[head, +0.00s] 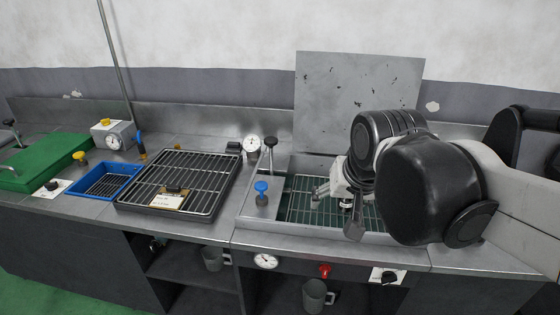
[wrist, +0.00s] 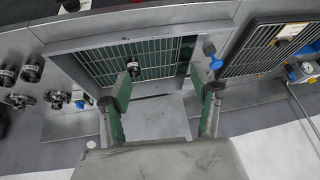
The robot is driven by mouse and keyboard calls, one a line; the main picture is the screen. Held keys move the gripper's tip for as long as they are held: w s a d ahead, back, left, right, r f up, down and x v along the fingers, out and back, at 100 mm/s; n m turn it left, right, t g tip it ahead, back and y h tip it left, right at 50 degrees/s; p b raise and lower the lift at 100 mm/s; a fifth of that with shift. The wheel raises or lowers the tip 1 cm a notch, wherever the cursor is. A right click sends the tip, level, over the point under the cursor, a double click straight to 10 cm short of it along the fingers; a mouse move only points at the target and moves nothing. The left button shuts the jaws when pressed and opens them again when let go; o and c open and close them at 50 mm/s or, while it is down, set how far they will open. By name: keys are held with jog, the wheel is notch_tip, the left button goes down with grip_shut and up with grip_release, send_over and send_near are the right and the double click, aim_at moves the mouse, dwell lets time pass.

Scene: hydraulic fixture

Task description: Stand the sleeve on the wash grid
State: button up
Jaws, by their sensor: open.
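The wash grid (head: 300,208) is a metal grate over a green floor inside a shallow steel basin. It also shows in the wrist view (wrist: 108,64). A small dark and silver cylinder, seemingly the sleeve (wrist: 135,67), is on or just over the grid, close to the left fingertip in the wrist view. I cannot tell for sure whether it stands upright. My gripper (head: 338,210) is over the basin, fingers pointing down. In the wrist view my gripper (wrist: 160,80) is open, with nothing between its fingers.
Left of the basin lie a black rack (head: 190,168) with a tag and a blue tray (head: 106,181). A blue-knobbed valve (head: 262,192) stands at the basin's left side. Several dark metal fittings (wrist: 32,67) sit beside the basin. A tall panel (head: 355,95) rises behind it.

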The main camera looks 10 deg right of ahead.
jog(key=s+a+f+n+t, duration=0.1)
jog(key=s+a+f+n, duration=0.1)
jog(key=s, duration=0.3)
jog(key=shift+s+a+f+n, duration=0.15)
jog(key=shift+s+n, duration=0.2)
jog(key=shift+n, duration=0.25)
